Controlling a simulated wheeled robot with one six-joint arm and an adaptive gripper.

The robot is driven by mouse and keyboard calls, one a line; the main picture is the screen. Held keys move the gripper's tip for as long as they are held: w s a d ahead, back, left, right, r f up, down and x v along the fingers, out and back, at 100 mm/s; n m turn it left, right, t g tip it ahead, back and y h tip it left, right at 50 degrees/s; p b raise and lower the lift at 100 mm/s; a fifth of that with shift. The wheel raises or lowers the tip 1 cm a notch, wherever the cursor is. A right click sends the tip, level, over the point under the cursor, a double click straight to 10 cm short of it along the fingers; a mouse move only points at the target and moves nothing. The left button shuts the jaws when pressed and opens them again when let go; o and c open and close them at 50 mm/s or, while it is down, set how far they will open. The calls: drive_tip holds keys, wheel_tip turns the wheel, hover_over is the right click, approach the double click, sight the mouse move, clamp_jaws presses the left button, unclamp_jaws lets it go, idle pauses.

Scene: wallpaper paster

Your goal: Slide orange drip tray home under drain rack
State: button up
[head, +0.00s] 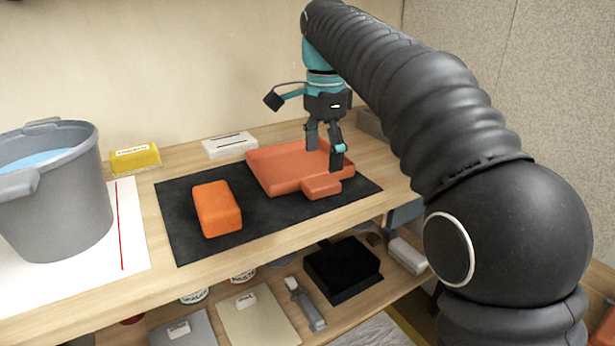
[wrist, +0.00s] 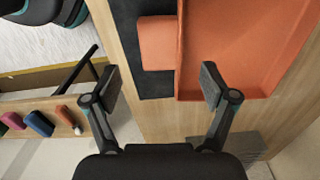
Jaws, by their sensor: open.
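The orange drip tray (head: 272,172) lies flat on the black mat, with low walls and a block-like tab (head: 322,187) at its front right. In the wrist view the tray (wrist: 245,45) fills the upper right and its tab (wrist: 158,43) points left. My gripper (head: 325,150) points down over the right part of the tray, fingers apart and empty. In the wrist view the gripper (wrist: 160,88) straddles an area just below the tab, its right finger near the tray's edge. I cannot tell whether a finger touches the tray. I cannot make out a drain rack.
An orange block (head: 217,210) stands on the black mat (head: 180,225), left of the tray. A grey bucket (head: 60,205), yellow box (head: 135,158) and white box (head: 230,145) are further left and back. A lower shelf holds a black box (head: 342,270) and tools.

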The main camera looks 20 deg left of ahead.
sight(320, 181)
drive_tip(key=shift+s+a+f+b, duration=0.1)
drive_tip(key=shift+f+b, duration=0.3)
drive_tip(key=shift+f, duration=1.1)
drive_tip(key=shift+s+a+f+b, duration=0.1)
drive_tip(key=shift+f+b, duration=0.25)
drive_tip(key=shift+f, duration=1.15)
drive_tip(key=c, duration=1.5)
drive_tip(key=shift+c, duration=0.2)
drive_tip(key=shift+r, duration=0.15)
